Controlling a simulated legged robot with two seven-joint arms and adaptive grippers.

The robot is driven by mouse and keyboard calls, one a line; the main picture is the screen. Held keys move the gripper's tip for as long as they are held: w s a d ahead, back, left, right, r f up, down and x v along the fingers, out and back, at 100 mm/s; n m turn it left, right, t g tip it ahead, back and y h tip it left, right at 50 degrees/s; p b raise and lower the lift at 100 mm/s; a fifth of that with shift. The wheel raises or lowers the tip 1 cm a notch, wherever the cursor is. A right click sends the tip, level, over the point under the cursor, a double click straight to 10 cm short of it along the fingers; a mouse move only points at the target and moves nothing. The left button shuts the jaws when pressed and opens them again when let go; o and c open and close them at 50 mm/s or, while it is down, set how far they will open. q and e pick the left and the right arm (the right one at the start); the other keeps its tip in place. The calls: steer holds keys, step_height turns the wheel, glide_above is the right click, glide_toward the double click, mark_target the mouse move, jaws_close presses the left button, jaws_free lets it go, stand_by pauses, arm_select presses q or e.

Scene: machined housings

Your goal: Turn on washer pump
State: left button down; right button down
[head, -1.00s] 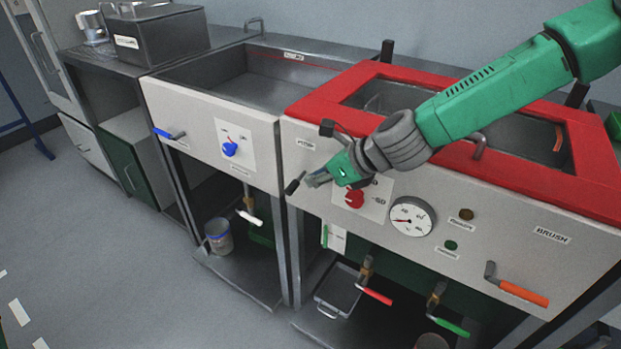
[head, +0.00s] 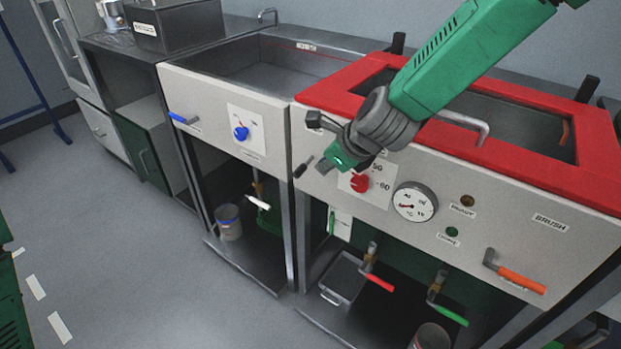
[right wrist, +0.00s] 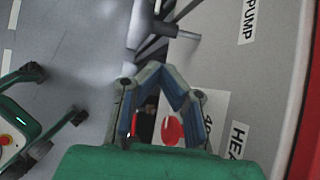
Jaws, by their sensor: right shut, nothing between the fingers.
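The white front panel (head: 520,232) belongs to the red-rimmed tank (head: 350,98). A pump lever with a dark handle (head: 303,167) sticks out at its upper left. In the right wrist view the lever (right wrist: 180,32) shows beside the PUMP label (right wrist: 248,20), ahead of the fingers. My right gripper (head: 325,168) is shut and empty, just right of the lever handle in the head view; a gap seems to separate them. It covers part of the panel. In the right wrist view, my gripper's fingertips (right wrist: 153,68) meet. My left gripper is not in view.
A red knob (head: 360,183) sits just below right of the gripper, with a gauge (head: 415,202) beyond it. An orange lever (head: 522,280) is at the right. A neighbouring basin has a blue knob (head: 241,133). The floor (head: 130,250) in front is clear.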

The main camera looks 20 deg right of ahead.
mark_target(303, 168)
arm_select(q)
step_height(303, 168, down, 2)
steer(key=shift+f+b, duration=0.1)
steer(key=shift+b, duration=0.85)
arm_select(e)
steer(key=x, duration=0.9)
steer(key=shift+w+f, duration=0.2)
steer(key=shift+f, duration=0.15)
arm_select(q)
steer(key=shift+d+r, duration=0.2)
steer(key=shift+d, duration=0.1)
arm_select(e)
steer(key=shift+d, duration=0.25)
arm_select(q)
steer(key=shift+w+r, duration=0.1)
arm_select(e)
steer(key=shift+s, duration=0.1)
